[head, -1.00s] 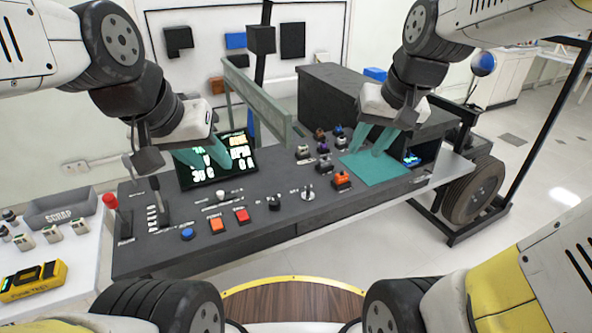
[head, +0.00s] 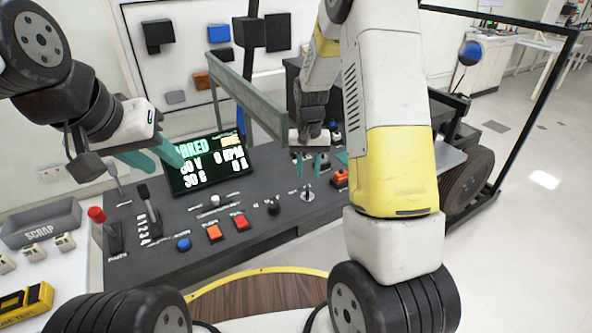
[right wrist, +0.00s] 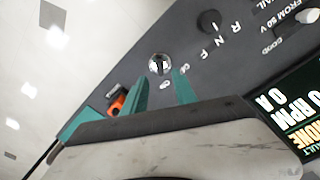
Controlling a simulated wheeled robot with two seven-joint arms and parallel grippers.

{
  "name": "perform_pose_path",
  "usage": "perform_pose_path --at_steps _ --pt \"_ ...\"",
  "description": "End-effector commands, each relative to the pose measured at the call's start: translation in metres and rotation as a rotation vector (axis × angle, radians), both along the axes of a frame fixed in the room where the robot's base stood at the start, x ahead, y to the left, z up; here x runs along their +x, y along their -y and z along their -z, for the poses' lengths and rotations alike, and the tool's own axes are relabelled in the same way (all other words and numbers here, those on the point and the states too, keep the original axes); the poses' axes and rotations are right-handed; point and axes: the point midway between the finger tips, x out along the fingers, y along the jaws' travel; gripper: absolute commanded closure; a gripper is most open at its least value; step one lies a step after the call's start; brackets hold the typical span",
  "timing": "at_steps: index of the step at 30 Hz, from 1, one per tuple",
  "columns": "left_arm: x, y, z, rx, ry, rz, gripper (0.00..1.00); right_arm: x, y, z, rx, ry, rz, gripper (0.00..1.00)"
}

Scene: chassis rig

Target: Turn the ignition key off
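The ignition key (head: 308,194) is a small silver piece on the dark sloping console, right of the black selector knob. In the right wrist view the key (right wrist: 160,64) shows as a shiny round knob with small labels beside it; its exact turn position is hard to read. My right gripper (head: 309,172) is open above the key, pointing down. In the right wrist view its two teal fingertips (right wrist: 160,76) stand apart with the key just beyond the gap, not held. My left gripper (head: 166,166) is open and empty in front of the display.
The display (head: 207,163) reads 0 RPM and 0 A. The selector knob (head: 273,208), red button (head: 241,222), orange button (head: 214,232) and blue button (head: 184,244) sit left of the key. An orange switch (head: 340,178) stands close on its right. A green rail (head: 240,97) rises behind.

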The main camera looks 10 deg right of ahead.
Motion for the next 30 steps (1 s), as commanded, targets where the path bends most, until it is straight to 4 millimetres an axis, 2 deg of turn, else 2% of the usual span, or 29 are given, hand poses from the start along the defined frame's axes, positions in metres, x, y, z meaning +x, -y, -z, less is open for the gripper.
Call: perform_pose_path --at_steps 3,9,20,21,26,30 --pt "0.000 0.000 0.000 0.000 0.000 0.000 0.64 -0.002 0.000 0.022 0.000 -0.005 0.000 0.66" --pt "0.000 0.000 0.000 0.000 0.000 0.000 0.64 -0.001 0.000 0.048 0.001 -0.003 0.000 0.66" --pt "0.000 0.000 0.000 0.000 0.000 0.000 0.64 -0.001 0.000 0.055 0.001 0.000 0.000 0.66" --pt "0.000 0.000 0.000 0.000 0.000 0.000 0.64 -0.001 0.000 0.055 0.001 0.000 0.000 0.68" --pt "0.000 0.000 0.000 0.000 0.000 0.000 0.64 -0.001 0.000 0.055 0.001 0.000 0.000 1.00" --pt "0.000 0.000 0.000 0.000 0.000 0.000 0.64 -0.001 0.000 0.055 0.001 0.000 -0.001 1.00"
